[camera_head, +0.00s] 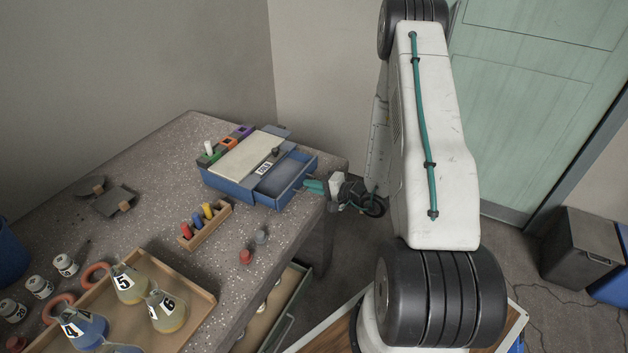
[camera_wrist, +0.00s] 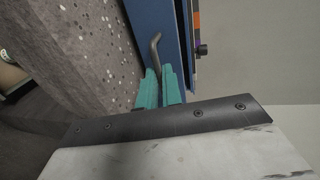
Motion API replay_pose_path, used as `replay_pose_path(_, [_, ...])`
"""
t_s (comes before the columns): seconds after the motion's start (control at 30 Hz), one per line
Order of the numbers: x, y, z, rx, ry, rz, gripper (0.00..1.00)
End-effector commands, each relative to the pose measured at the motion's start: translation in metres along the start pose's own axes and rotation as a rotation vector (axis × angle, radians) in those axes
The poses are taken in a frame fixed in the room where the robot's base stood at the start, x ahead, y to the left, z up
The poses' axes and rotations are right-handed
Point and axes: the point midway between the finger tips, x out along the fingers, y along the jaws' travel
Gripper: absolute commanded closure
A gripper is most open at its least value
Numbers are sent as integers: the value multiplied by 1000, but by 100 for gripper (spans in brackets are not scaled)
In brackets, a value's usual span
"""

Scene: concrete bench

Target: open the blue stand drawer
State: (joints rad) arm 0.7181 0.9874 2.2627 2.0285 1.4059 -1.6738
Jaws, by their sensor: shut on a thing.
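The blue stand (camera_head: 225,183) sits at the back of the bench, with a pale cream top and a small white label. Its blue drawer (camera_head: 298,181) is pulled out toward the right, and its grey inside shows from above; it looks empty. My gripper (camera_head: 313,186) is at the drawer's right-hand front, its teal fingers low beside it. In the wrist view my gripper (camera_wrist: 161,86) is shut on the bent metal drawer handle (camera_wrist: 155,46), beside the blue drawer front (camera_wrist: 168,38). The part of the handle between the fingers is hidden.
A wooden rack (camera_head: 206,226) with coloured pegs stands in front of the stand. A wooden tray (camera_head: 195,300) with several labelled flasks is at the near left. A lower bench drawer (camera_head: 280,310) hangs open. The bench's right edge (camera_head: 325,215) lies just below my gripper.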

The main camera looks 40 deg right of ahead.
Motion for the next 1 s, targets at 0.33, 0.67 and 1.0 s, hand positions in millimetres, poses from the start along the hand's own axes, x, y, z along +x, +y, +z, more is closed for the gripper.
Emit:
replay_pose_path(0.33, [1,0,1,-1,-1,0,76])
replay_pose_path(0.67, [-1,0,1,0,-1,0,72])
replay_pose_path(1.0, [-52,0,0,1,3,0,72])
